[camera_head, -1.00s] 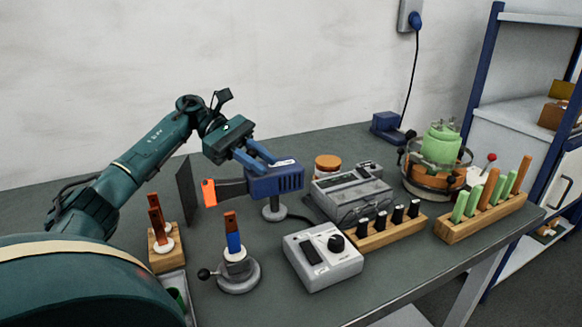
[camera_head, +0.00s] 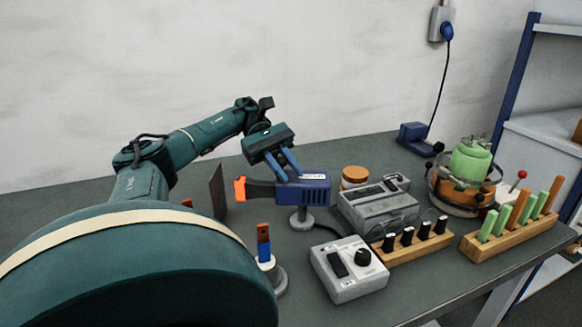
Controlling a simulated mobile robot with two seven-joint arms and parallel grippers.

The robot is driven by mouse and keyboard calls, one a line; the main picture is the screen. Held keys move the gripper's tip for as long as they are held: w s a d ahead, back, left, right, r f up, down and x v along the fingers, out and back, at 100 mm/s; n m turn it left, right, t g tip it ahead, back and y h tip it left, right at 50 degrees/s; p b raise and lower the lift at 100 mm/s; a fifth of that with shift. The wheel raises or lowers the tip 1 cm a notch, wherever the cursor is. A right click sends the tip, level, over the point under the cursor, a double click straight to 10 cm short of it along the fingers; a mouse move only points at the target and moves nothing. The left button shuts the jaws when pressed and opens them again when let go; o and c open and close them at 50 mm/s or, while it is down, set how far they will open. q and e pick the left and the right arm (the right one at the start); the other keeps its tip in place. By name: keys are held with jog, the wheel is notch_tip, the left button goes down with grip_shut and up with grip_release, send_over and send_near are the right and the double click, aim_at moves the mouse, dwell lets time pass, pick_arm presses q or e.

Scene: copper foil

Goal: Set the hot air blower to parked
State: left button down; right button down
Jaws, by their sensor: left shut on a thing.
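The hot air blower (camera_head: 305,190) is a blue body on a round grey stand, with a dark nozzle ending in an orange tip that points left. An upright dark plate (camera_head: 217,191) stands just left of the orange tip. My left gripper (camera_head: 286,172) comes down from above and is shut on the blower near the rear of its nozzle. The fingertips are partly hidden against the blue body. My right gripper is not in view.
A grey control box (camera_head: 347,268) with a black knob stands in front of the blower. A copper-topped post (camera_head: 264,246) is partly hidden by my arm. Wooden racks (camera_head: 513,237), a grey instrument (camera_head: 378,205) and a green vessel (camera_head: 470,160) are to the right.

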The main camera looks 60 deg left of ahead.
pick_arm(q)
jog(key=c, duration=1.3)
grip_release()
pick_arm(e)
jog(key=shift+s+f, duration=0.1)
pick_arm(q)
jog(key=shift+o, duration=0.2)
notch_tip(320, 180, up, 10)
jog(key=p, duration=0.7)
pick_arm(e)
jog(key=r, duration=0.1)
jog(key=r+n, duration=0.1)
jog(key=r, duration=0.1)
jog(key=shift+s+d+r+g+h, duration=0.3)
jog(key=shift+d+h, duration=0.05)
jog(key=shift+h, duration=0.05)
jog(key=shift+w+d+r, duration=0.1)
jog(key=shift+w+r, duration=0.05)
pick_arm(q)
jog(key=shift+d+f, duration=0.1)
jog(key=shift+f, duration=0.05)
